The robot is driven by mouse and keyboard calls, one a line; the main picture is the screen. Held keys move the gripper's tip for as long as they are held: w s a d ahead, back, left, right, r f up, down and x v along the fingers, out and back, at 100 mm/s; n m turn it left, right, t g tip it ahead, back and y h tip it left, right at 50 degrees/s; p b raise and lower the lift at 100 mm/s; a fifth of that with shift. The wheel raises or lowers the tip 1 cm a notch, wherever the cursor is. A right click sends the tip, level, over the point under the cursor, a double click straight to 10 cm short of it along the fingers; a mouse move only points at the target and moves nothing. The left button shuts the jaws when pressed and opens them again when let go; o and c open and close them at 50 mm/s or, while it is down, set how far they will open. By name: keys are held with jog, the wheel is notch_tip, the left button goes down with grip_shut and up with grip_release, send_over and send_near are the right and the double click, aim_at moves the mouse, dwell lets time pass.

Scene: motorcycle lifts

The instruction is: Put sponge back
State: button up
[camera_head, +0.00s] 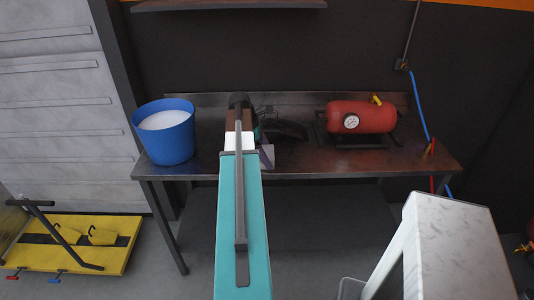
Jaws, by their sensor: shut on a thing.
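My teal arm reaches forward from the bottom of the picture to the workbench (330,160). My gripper (268,140) is at the arm's far end, over the bench, and is mostly hidden by my arm. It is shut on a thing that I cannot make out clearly. I cannot pick out the sponge. A blue bucket (170,145) with white contents (163,119) stands upright on the bench's left end, to the left of my gripper and apart from it.
A red air tank (368,118) with a gauge stands on the bench's right part. A shelf (230,5) hangs above. A yellow lift platform (75,245) lies on the floor at left. A pale marbled surface (450,245) is at lower right.

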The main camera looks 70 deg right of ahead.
jog(key=o, duration=0.9)
jog(key=shift+o, duration=0.2)
jog(key=b+v, duration=0.2)
jog(key=v, duration=1)
jog(key=shift+r, duration=0.2)
